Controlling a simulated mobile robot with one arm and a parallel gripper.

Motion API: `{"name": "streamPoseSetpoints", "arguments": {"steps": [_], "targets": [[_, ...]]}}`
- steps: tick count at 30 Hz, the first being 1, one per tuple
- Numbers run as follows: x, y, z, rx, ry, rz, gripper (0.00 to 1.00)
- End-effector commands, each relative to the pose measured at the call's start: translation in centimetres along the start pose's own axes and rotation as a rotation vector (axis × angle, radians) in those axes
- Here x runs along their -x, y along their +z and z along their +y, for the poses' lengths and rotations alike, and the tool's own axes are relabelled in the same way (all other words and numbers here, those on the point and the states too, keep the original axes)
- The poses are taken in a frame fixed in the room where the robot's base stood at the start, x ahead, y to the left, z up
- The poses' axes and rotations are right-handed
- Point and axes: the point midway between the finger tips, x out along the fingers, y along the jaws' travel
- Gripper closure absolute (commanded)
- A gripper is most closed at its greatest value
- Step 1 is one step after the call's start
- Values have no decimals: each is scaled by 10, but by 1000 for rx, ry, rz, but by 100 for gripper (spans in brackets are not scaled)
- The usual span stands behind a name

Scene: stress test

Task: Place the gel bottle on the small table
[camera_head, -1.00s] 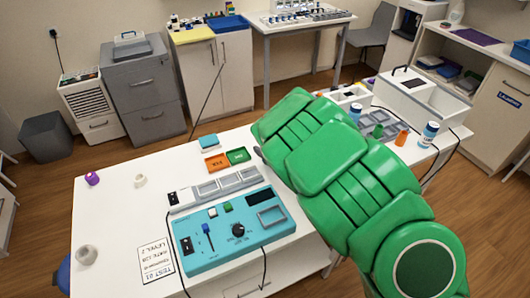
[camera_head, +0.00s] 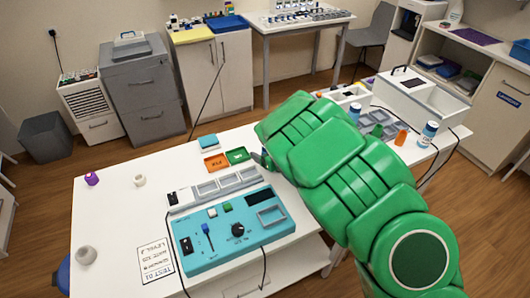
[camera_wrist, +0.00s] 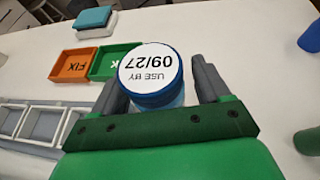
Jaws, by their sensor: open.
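A bottle (camera_wrist: 150,75) with a round white top reading "USE BY 09/27" and a blue rim stands between the fingers of my gripper (camera_wrist: 160,84) in the wrist view. The fingers are open, one on each side of it. I cannot tell whether this is the gel bottle. In the head view my green arm mostly hides that bottle. Two other blue-capped bottles (camera_head: 428,134) (camera_head: 355,112) and an orange bottle (camera_head: 402,136) stand at the right of the white table (camera_head: 118,215). A smaller white table (camera_head: 318,27) with racks stands at the back wall.
An orange tray (camera_wrist: 70,66) marked "FIX" and a green tray (camera_wrist: 103,62) lie left of my gripper. A blue device (camera_head: 233,232) and a grey tray row (camera_head: 215,188) are in front. The table's left part is mostly clear.

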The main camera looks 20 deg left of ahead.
Motion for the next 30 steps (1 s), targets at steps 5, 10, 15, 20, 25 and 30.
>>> {"name": "streamPoseSetpoints", "arguments": {"steps": [5, 10, 15, 20, 25, 30], "targets": [[0, 0, 0, 0, 0, 0, 24], [3, 2, 0, -1, -1, 0, 24], [18, 1, 0, 0, -1, 4, 24], [39, 3, 0, 3, -1, 1, 24], [59, 2, 0, 1, 1, 1, 24], [72, 1, 0, 0, -1, 2, 24]]}}
